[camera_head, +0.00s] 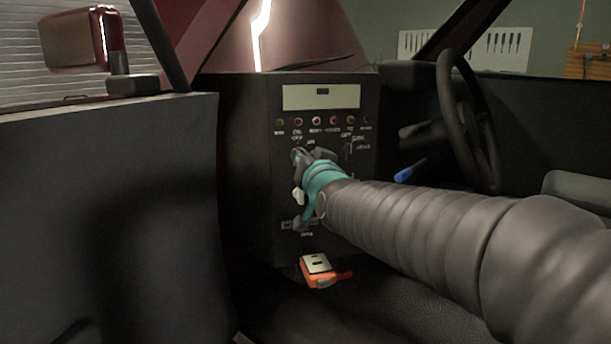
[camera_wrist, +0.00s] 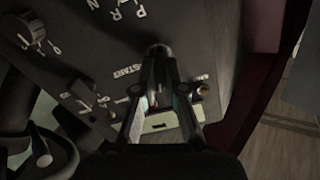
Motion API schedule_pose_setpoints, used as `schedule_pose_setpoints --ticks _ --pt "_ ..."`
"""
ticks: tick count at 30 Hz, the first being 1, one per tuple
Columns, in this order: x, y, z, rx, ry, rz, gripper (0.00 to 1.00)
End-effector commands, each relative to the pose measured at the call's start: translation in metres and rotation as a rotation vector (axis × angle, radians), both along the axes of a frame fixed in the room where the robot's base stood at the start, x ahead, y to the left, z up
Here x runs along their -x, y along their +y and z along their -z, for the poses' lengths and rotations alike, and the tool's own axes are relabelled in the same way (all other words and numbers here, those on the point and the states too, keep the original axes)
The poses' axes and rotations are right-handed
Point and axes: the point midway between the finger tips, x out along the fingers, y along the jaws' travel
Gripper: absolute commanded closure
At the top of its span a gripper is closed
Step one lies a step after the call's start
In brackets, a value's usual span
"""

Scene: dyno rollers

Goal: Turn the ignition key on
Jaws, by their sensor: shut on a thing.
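My gripper (camera_head: 303,157) is at the dark control panel (camera_head: 262,160), just below a row of small buttons. In the wrist view my gripper (camera_wrist: 160,62) has its fingers close together against the panel, beside a printed START label. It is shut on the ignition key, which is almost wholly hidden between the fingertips. The key's angle cannot be told.
A dark round knob (camera_wrist: 24,28) and a switch (camera_wrist: 84,91) are near my gripper. The steering wheel (camera_head: 468,120) stands to the right, with a blue-ended lever (camera_head: 404,175) before it. An orange device (camera_head: 319,270) is low below the panel. The door (camera_head: 105,200) bounds the left.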

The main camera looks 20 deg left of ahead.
Motion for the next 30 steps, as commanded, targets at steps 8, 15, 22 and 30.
schedule_pose_setpoints --ticks 8,15,22,30 --pt "0.0002 0.0001 0.0053 -0.189 0.12 -0.001 1.0" --pt "0.0 0.0 0.0032 -0.307 0.196 -0.001 1.0" --pt "-0.0001 -0.0001 0.0021 -0.367 0.236 -0.001 1.0" --pt "-0.0002 -0.0001 0.001 -0.382 0.246 0.0 1.0"
